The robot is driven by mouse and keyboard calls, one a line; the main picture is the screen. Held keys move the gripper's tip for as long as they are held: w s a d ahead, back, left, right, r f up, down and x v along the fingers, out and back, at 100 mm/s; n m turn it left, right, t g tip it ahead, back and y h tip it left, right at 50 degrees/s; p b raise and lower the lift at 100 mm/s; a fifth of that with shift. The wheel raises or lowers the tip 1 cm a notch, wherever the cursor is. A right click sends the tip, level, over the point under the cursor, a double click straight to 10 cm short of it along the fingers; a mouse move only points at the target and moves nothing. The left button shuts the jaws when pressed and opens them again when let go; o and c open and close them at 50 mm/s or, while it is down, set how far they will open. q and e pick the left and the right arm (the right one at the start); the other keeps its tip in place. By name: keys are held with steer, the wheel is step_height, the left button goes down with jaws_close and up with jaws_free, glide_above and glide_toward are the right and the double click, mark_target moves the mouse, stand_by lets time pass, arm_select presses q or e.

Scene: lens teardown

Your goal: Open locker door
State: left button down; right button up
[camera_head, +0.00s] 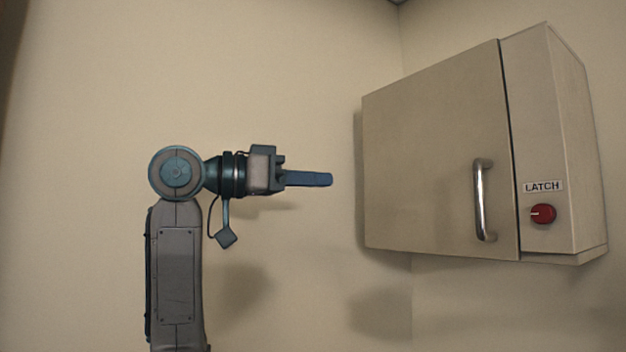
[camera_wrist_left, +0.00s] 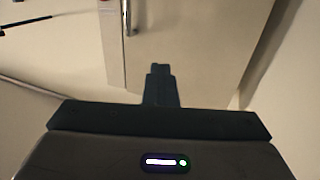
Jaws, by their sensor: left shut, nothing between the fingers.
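The locker (camera_head: 555,110) is a beige box on the wall at the right of the head view. Its door (camera_head: 430,160) looks closed, with a narrow dark seam along its right edge. A silver upright bar handle (camera_head: 483,200) is near that edge. A red knob (camera_head: 543,214) sits under a LATCH label (camera_head: 543,186) on the panel to the right. My left gripper (camera_head: 328,179) is shut and empty, pointing right, apart from the locker and left of its door. In the left wrist view its fingers (camera_wrist_left: 160,75) are together, with the handle (camera_wrist_left: 130,18) beyond them.
Bare beige walls (camera_head: 270,80) meet in a corner behind the locker. The space between my left gripper and the door is clear. A thin dark rod (camera_wrist_left: 25,23) shows at the upper left of the left wrist view. My right gripper is in neither view.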

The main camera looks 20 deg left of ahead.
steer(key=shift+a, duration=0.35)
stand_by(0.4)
arm_select(q)
steer(key=c, duration=2.1)
jaws_free()
steer(key=o, duration=0.3)
steer(key=shift+o, duration=0.2)
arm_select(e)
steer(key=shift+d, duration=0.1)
